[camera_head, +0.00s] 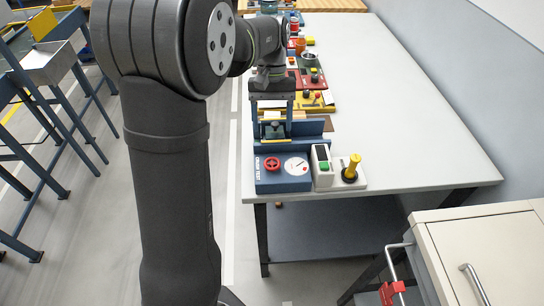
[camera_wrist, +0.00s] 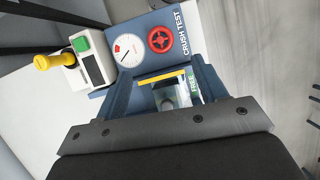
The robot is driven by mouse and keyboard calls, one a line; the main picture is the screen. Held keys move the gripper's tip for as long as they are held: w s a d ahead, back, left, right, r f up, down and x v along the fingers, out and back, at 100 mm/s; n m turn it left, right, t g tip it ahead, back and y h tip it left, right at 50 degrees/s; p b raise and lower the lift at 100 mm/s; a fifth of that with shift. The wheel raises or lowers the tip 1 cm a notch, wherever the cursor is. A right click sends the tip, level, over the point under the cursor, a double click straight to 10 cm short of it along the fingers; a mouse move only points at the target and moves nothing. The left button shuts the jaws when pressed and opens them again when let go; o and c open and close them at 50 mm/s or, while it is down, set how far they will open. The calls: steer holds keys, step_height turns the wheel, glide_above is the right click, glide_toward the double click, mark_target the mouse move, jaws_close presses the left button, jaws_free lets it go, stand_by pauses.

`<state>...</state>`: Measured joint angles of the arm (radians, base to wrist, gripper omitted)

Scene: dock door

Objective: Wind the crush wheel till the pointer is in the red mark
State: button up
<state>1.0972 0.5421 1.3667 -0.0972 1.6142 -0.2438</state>
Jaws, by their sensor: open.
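The blue crush test box (camera_head: 283,183) stands at the near left corner of the table. Its red crush wheel (camera_head: 272,164) also shows in the wrist view (camera_wrist: 160,40). Beside the wheel is the white dial (camera_head: 296,166), seen in the wrist view too (camera_wrist: 128,51). A small red mark (camera_wrist: 117,48) is near the dial's edge; the thin pointer appears apart from it, but it is too small to be sure. My gripper (camera_head: 272,112) is open above the blue press frame behind the wheel. It is not touching the wheel.
Right of the box are a white block with a green button (camera_head: 323,166) and a yellow-handled lever (camera_head: 351,168). Several coloured devices line the table's left edge behind my gripper. The table's right side (camera_head: 400,120) is clear. A beige cabinet (camera_head: 490,250) stands at front right.

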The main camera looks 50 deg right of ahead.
mark_target(272, 163)
steer(key=x, duration=1)
steer(key=shift+a+f, duration=0.1)
steer(key=shift+f, duration=0.3)
